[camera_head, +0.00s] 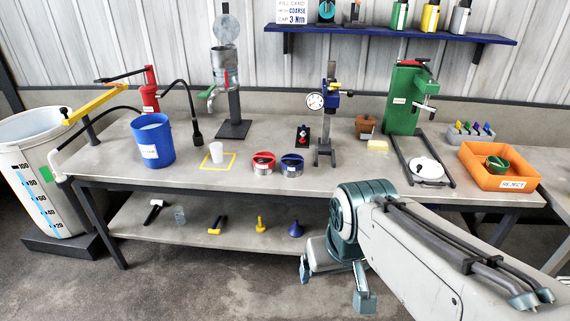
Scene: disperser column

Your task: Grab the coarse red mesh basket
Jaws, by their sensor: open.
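A small round red basket (263,163) with a dark handle sits on the bench top, left of the middle, with a pale label on its front. Its mesh is too small to make out. A similar blue basket (292,165) stands close to its right. My gripper (334,284) is in front of the bench, low and to the right of the red basket, well apart from it. Its two fingers are spread and hang downward, with nothing seen between them.
A blue bucket (152,140) and a white cup (216,152) on a yellow-outlined square stand left of the red basket. A gauge stand (325,125) rises to the right. An orange reject bin (499,168) is at far right. The bench edge before the baskets is clear.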

